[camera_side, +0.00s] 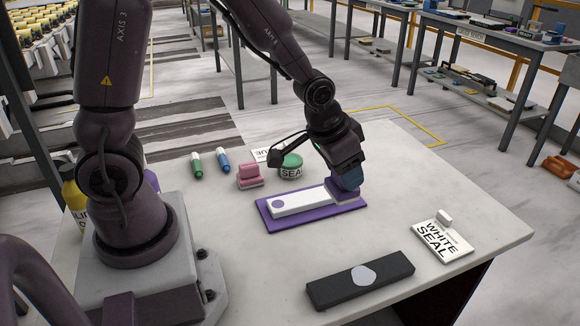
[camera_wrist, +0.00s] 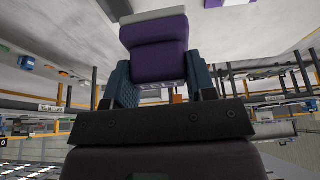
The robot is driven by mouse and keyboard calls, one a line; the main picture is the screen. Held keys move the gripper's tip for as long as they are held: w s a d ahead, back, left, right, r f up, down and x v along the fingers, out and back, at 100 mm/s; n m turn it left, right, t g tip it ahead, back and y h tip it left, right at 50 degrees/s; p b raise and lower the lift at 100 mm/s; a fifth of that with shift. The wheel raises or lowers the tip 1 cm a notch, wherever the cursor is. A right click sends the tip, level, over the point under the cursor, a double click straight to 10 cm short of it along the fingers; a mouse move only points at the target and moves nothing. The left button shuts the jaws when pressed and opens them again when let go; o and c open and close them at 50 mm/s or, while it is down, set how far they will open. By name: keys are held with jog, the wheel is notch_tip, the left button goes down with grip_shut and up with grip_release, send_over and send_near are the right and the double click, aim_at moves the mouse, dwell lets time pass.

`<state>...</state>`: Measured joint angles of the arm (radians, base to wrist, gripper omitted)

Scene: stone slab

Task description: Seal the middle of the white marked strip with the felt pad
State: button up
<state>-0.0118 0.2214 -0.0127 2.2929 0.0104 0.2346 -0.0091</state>
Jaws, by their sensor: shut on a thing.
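The white strip (camera_side: 300,202) lies on a flat purple base (camera_side: 268,222) on the slab. My gripper (camera_side: 347,178), with blue fingers, is over the right end of the strip. It is shut on a purple block, the felt pad (camera_side: 342,196), which is low at that end; I cannot tell whether it touches. In the wrist view the pad (camera_wrist: 158,62) sits between the two fingers, with a pale edge beyond it. The pad's underside is hidden.
A pink block (camera_side: 249,177), a green-lidded tin (camera_side: 291,166), a green marker (camera_side: 197,165) and a blue marker (camera_side: 223,160) stand behind. A dark bar (camera_side: 335,289) with a pale patch lies in front. A WHITE SEAL card (camera_side: 440,247) lies right. Bare slab lies between.

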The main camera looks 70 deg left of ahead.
jog(key=w+a+f+n+y, duration=0.1)
jog(key=a+f+n, duration=0.15)
jog(key=a, duration=0.75)
jog(key=a+f+n+g+y, duration=0.1)
jog(key=a+n, duration=0.3)
jog(key=a, duration=0.6)
jog(key=w+a+f+n+y, duration=0.1)
jog(key=a+n, duration=0.2)
jog(key=a, duration=0.7)
jog(key=shift+m, duration=0.25)
jog(key=shift+s+f, duration=0.15)
jog(key=shift+f, duration=1.35)
jog(key=shift+s+f, duration=0.15)
jog(key=shift+f, duration=1.3)
jog(key=shift+f, duration=0.65)
jog(key=shift+r, duration=0.1)
notch_tip(320, 180, up, 7)
